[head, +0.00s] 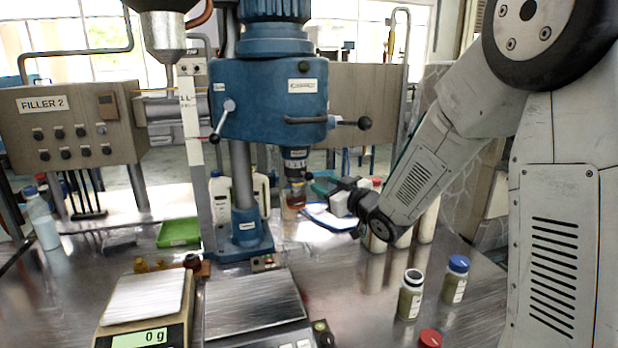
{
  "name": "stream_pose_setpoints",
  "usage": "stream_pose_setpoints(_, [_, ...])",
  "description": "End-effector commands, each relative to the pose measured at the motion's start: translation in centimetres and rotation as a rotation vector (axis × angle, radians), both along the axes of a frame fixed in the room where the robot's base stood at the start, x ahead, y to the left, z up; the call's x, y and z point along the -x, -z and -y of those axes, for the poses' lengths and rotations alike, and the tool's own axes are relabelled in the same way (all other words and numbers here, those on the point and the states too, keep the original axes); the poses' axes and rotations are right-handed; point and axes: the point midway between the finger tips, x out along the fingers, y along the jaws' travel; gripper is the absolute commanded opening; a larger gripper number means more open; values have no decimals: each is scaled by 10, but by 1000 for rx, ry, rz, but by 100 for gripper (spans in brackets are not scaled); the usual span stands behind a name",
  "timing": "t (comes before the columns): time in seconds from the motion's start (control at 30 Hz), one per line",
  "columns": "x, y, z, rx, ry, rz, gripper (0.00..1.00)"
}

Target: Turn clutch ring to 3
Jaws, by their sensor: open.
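The blue capping machine (268,90) stands in the middle of the head view. Its spindle hangs on the right of the column, and the pale clutch ring (296,164) with small marks sits around it. The marks are too small to read, so I cannot tell which number is set. An orange-red piece (296,195) shows below the ring. My gripper (322,192) is open, just right of and slightly below the ring. It points left towards the spindle and looks apart from the ring. Its fingertips are small and partly unclear.
A scale (145,305) reading 0 g stands at front left. An open bottle (411,294), a blue-capped bottle (456,279) and a red cap (430,338) are at front right. Pale bottles stand behind my wrist. A lever with a black knob (364,123) juts right above my gripper.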

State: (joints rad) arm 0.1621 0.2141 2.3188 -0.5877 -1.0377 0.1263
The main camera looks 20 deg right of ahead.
Motion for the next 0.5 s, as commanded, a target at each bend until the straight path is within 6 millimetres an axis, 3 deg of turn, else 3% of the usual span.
stream_pose_setpoints(0.5, [-65,0,-25,-3,-7,7,43])
